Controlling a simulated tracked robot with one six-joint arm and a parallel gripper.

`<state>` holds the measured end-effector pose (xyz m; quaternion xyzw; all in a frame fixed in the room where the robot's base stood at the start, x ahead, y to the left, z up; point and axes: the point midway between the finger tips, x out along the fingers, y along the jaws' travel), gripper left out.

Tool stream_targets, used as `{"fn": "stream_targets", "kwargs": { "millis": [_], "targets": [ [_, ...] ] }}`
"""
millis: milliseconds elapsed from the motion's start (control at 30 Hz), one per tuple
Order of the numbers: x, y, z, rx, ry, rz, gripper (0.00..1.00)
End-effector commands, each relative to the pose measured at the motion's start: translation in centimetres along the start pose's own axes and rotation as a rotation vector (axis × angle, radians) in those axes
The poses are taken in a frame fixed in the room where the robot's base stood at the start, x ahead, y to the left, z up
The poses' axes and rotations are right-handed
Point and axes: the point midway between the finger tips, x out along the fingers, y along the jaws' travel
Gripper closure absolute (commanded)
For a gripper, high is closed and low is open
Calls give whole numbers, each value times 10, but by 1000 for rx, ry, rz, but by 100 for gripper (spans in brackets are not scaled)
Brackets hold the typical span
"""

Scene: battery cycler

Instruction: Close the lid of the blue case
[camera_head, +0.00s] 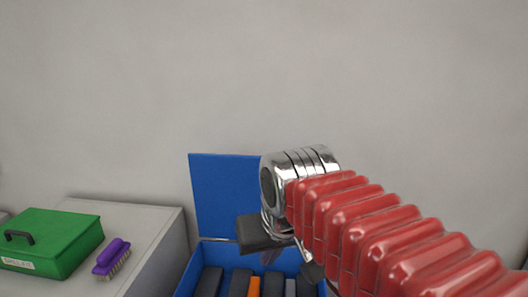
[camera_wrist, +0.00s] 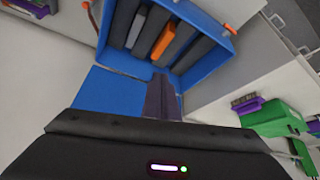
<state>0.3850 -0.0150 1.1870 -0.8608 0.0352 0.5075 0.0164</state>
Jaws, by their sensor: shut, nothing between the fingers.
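The blue case (camera_head: 189,278) stands open at the bottom centre of the head view, with dark, grey and orange blocks inside. Its blue lid (camera_head: 222,195) stands upright at the back, its right part hidden by my arm. In the wrist view the case (camera_wrist: 205,52) is at the top and the lid (camera_wrist: 97,97) below it, partly covered by my gripper's body. My gripper (camera_head: 270,258) is shut and empty, pointing down in front of the lid in the head view. Its fingers (camera_wrist: 161,92) overlap the lid and case edge in the wrist view; contact cannot be told.
A green box (camera_head: 50,245) with a dark handle and a purple brush (camera_head: 112,258) sit on a grey surface (camera_head: 150,225) to the left. A plain wall (camera_head: 250,70) is behind. A purple and dark item (camera_wrist: 30,6) shows at the wrist view's top left.

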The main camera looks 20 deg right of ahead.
Motion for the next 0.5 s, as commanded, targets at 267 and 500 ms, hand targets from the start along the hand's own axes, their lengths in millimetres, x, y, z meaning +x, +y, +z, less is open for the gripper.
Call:
{"fn": "stream_targets", "kwargs": {
  "millis": [267,500],
  "targets": [
    [-18,8,-73,41,9,29,100],
    [-29,16,-131,79,18,53,100]
  ]
}}
